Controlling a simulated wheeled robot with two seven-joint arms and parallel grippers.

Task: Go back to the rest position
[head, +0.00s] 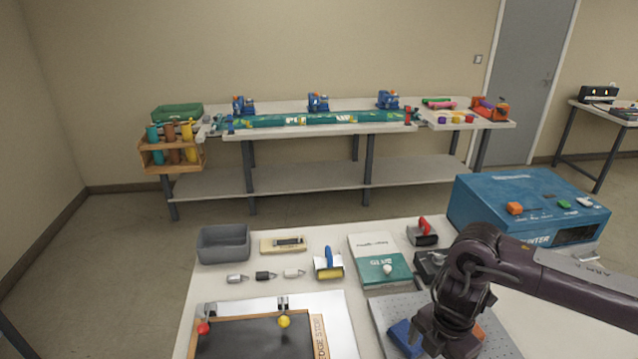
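My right arm comes in from the right edge over the near table. My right gripper (446,342) points down above the grey perforated plate (385,312) at the table's front right. Its fingers are cut off or hidden at the bottom of the head view, so their opening cannot be seen. A blue block (405,338) lies beside the gripper on the plate, and an orange piece is partly hidden behind it. My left gripper is not in view.
A long bench (300,178) stands along the back wall, with floor between.

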